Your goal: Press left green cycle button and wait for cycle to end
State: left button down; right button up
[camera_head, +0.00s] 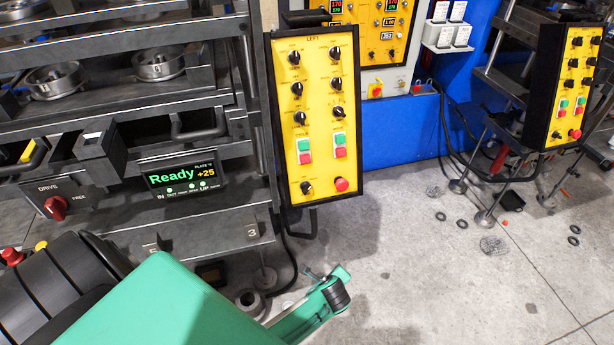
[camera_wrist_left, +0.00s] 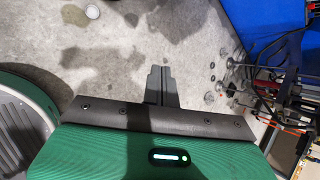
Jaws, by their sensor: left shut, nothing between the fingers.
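The yellow control panel (camera_head: 317,105) marked LEFT stands upright in a black frame at the middle of the head view. It has two green buttons low down, the left one (camera_head: 304,145) and the right one (camera_head: 338,138), each above a red button. The display (camera_head: 180,175) on the press reads "Ready" and "+25" in lit letters. My left gripper (camera_head: 335,294) is below the panel, apart from it, over the floor. In the left wrist view its fingers (camera_wrist_left: 160,85) are shut and empty, with grey floor beyond. My right gripper is not in view.
A red round knob (camera_head: 342,184) sits below the buttons. A second yellow panel (camera_head: 573,85) stands at the right. The press (camera_head: 110,130) with metal shelves fills the left. Loose dark rings (camera_head: 574,229) lie on the floor. The floor (camera_head: 410,270) between is mostly free.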

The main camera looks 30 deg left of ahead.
pick_arm(q)
jog(key=w+a+r+m+t+y, duration=0.1)
jog(key=w+r+m+y, duration=0.15)
jog(key=r, duration=0.85)
jog(key=w+a+r+m+t+y, duration=0.15)
jog(key=w+r, duration=0.25)
jog(key=r, duration=0.8)
jog(key=s+a+r+m+y, duration=0.1)
jog(key=s+r, duration=0.1)
jog(key=r, duration=0.7)
jog(key=s+a+r+y, duration=0.2)
jog(key=s+r, duration=0.1)
jog(key=r, duration=0.7)
jog(key=shift+s+m, duration=0.15)
jog(key=shift+m, duration=0.25)
jog(key=shift+a, duration=0.1)
jog(key=p, duration=0.4)
send_near(304, 146)
jog(key=x, duration=0.5)
jog(key=shift+a+r, duration=0.1)
jog(key=shift+a, duration=0.05)
jog(key=shift+x, duration=0.85)
